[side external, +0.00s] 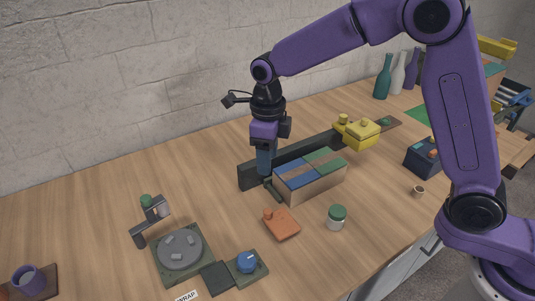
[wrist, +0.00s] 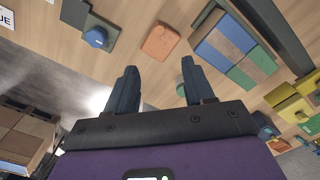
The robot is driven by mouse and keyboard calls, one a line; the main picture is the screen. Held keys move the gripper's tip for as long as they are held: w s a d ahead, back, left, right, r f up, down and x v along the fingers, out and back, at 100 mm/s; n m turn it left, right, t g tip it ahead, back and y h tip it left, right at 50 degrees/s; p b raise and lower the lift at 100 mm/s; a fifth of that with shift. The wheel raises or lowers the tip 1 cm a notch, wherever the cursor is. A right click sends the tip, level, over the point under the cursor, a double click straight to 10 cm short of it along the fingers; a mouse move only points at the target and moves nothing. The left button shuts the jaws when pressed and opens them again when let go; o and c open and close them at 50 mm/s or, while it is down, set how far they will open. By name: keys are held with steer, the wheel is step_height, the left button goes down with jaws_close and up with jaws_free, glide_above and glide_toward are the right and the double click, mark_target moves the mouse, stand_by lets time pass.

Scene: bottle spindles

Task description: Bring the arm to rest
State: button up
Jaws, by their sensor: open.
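My gripper (side external: 266,176) hangs from my purple arm above the left end of a box with blue, tan and green blocks (side external: 310,182). In the wrist view my gripper (wrist: 158,72) shows two dark fingers spread apart with nothing between them. The same block box (wrist: 245,42) lies beyond the right finger there. In the side view I cannot tell whether the fingertips touch the box or the dark rail (side external: 289,158) behind it.
An orange block (side external: 282,223), a green-lidded jar (side external: 337,216) and a small cup (side external: 418,191) stand in front. A grey turntable (side external: 181,250) with a blue knob (side external: 247,262) is at front left. Bottles (side external: 397,75) stand at the back right. The left tabletop (side external: 80,225) is mostly clear.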

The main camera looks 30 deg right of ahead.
stand_by(0.4)
steer(key=s+d+r+m, duration=0.1)
steer(key=s+d+m, duration=0.8)
steer(key=s+m, duration=0.5)
steer(key=s+d+r+m, duration=0.2)
steer(key=s+d+m, duration=0.8)
steer(key=s+m, duration=0.5)
steer(key=m, duration=0.3)
steer(key=shift+s, duration=0.3)
steer(key=shift+d, duration=0.1)
